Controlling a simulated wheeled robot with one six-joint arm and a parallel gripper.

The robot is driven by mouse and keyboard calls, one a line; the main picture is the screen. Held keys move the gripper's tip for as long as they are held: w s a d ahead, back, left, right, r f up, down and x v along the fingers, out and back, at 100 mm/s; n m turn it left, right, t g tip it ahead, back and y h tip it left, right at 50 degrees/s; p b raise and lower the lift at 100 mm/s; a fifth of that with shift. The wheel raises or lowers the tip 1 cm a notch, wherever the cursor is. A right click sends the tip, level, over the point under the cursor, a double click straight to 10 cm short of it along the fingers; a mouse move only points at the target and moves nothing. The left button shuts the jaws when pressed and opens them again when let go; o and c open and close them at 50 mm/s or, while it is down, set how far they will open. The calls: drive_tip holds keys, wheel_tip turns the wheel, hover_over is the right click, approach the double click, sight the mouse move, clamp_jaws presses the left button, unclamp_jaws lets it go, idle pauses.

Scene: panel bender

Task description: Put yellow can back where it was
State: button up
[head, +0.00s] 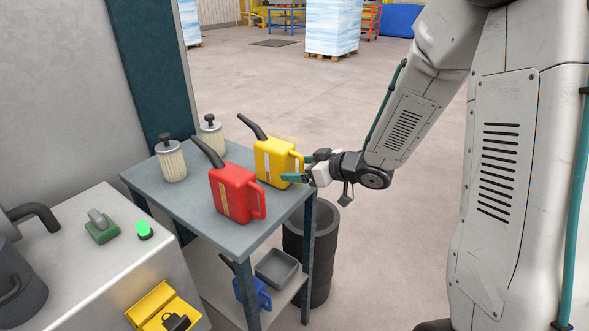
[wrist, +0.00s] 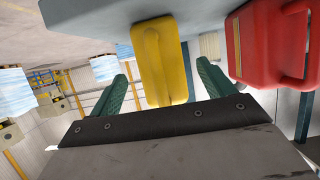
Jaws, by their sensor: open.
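The yellow can (head: 274,163) stands upright on the grey table's top, near its far right edge, with its dark spout pointing up and left. My gripper (head: 296,166) is at the can's handle side, on its right. In the wrist view the yellow can (wrist: 163,60) sits between my two green fingers (wrist: 163,85), with a gap visible on each side. My gripper is open. I cannot tell how far the fingers reach along the can.
A red can (head: 233,192) stands close by in front, also in the wrist view (wrist: 270,45). Two filter-like canisters (head: 171,160) stand at the table's left. The lower shelf holds a blue can (head: 252,292) and a grey tray (head: 277,268). A dark bin (head: 322,240) stands beside the table.

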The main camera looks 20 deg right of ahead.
drive_tip(key=s+d+r+m+g+h, duration=0.2)
drive_tip(key=s+d+r+m+h, duration=0.4)
drive_tip(key=s+d+r+h, duration=0.6)
drive_tip(key=s+a+g+y, duration=0.2)
drive_tip(key=s+a+g, duration=0.2)
drive_tip(key=s, duration=0.7)
drive_tip(key=s+a+m+g+y, duration=0.1)
drive_tip(key=s+a, duration=0.4)
drive_tip(key=s, duration=0.5)
drive_tip(key=g+y, duration=0.1)
drive_tip(key=g, duration=0.1)
drive_tip(key=shift+s+a+g, duration=0.25)
drive_tip(key=shift+s+g, duration=0.15)
